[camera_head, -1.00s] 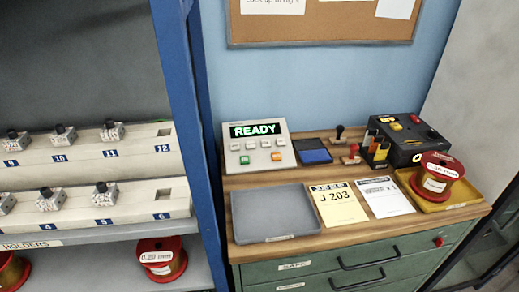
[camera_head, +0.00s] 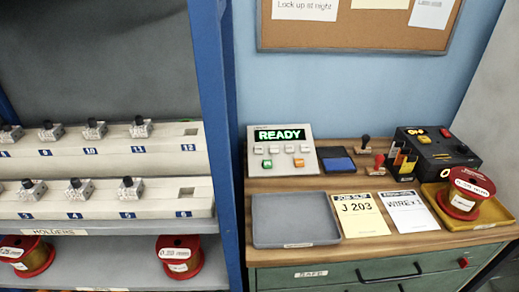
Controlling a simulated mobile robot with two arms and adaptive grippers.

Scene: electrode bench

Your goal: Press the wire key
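The control box (camera_head: 283,152) stands at the back left of the wooden bench top, its green display reading READY. Below the display it has several small keys in white, orange and green; the key labels are too small to read, so I cannot tell which one is the wire key. Neither of my grippers is in the head view.
A grey tray (camera_head: 262,239), a J 203 job slip (camera_head: 360,222), a white card (camera_head: 408,219), a blue pad (camera_head: 336,165) and stamps share the bench. A black box (camera_head: 428,154) and a wire spool (camera_head: 466,196) in a yellow tray (camera_head: 486,223) stand right. A blue-posted shelf (camera_head: 212,120) is left.

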